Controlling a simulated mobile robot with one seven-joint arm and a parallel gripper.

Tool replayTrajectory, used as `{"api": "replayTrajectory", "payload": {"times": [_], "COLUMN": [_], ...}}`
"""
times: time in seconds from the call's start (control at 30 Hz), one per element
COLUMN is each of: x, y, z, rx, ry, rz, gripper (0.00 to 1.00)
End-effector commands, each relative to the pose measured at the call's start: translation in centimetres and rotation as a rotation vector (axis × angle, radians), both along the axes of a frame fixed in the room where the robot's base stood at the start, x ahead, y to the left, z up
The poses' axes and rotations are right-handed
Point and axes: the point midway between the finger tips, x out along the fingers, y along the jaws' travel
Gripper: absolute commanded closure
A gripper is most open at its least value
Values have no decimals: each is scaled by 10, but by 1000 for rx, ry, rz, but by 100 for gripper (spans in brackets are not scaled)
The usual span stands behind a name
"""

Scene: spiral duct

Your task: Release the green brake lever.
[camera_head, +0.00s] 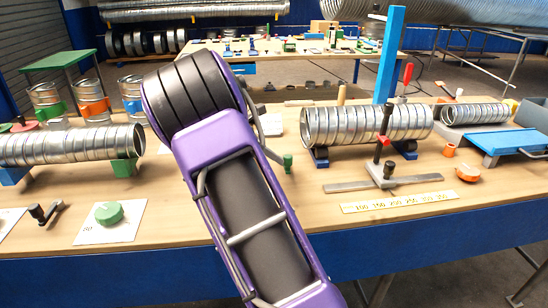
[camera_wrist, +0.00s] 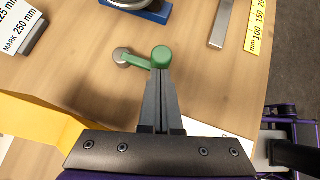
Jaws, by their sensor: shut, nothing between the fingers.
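The green brake lever (camera_wrist: 138,60) shows in the wrist view. It runs from a round grey pivot (camera_wrist: 122,55) at its left to a green knob (camera_wrist: 162,56) at its right. In the head view the green knob (camera_head: 288,160) stands just right of my purple arm, which hides the rest of the lever. My gripper (camera_wrist: 160,74) is shut and empty, with its fingertips right at the near side of the knob. I cannot tell whether they touch it. The head view does not show the fingers.
A spiral duct (camera_head: 370,124) lies on blue supports to the right. In the wrist view a yellow block (camera_wrist: 40,125) is left of my fingers, and bare wood surrounds the lever.

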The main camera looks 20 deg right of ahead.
Motion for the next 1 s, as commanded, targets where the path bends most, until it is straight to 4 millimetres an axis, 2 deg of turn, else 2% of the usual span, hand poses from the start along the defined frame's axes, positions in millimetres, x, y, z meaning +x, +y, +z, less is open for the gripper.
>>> {"api": "replayTrajectory", "payload": {"times": [0.57, 1.0], "x": [-9, -24], "y": [-10, -42], "z": [0, 0], "rx": [1, 2], "ry": [1, 1], "rz": [134, 508], "gripper": [100, 100]}}
